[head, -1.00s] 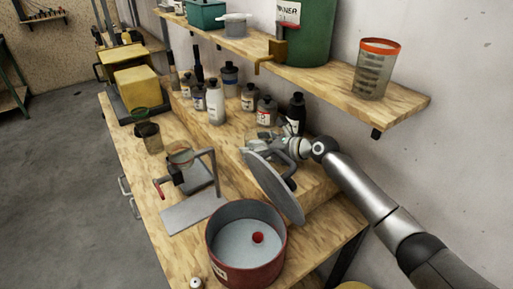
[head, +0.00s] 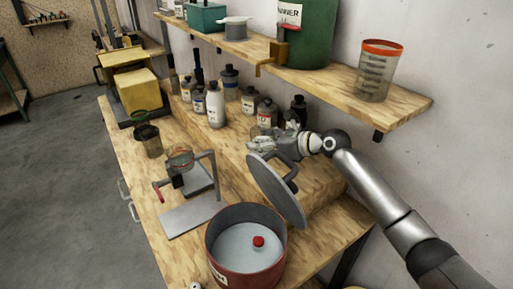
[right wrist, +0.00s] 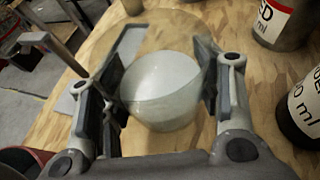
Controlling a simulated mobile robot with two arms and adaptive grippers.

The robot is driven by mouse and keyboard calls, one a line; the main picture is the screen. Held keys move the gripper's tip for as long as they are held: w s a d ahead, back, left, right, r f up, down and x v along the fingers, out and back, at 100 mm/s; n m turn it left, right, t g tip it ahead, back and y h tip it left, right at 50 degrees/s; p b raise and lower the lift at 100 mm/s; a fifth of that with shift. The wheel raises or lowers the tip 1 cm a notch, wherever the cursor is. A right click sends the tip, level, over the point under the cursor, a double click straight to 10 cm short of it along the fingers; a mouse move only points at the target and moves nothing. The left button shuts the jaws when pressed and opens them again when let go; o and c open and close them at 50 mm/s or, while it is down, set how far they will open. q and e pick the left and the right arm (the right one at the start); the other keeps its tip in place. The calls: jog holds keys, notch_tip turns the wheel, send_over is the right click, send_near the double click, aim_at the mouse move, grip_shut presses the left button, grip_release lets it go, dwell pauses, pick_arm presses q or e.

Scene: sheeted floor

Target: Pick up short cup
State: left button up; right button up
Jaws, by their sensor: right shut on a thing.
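The short cup (right wrist: 160,90) is a pale, see-through cup in the right wrist view, between the two fingers of my right gripper (right wrist: 162,100). The fingers are shut on its sides. In the head view my right gripper (head: 268,143) is over the raised wooden step of the bench, behind the leaning grey lid. The cup is small and hard to make out there. My left gripper is not in view.
A grey lid (head: 272,188) leans upright beside a red pot (head: 222,268). Several bottles (head: 216,108) stand on the step close to the gripper. A wall shelf (head: 330,82) overhangs, holding a tall clear cup (head: 376,75) with an orange rim.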

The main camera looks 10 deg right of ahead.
jog(key=s+d+b, duration=0.1)
jog(key=s+d, duration=0.4)
jog(key=s+d+b, duration=0.2)
jog(key=s+d, duration=0.2)
jog(key=s, duration=0.1)
jog(key=shift+s+d, duration=0.3)
jog(key=shift+d, duration=0.1)
jog(key=shift+s+d+r, duration=0.1)
jog(key=shift+s+d, duration=0.4)
jog(key=shift+s, duration=0.15)
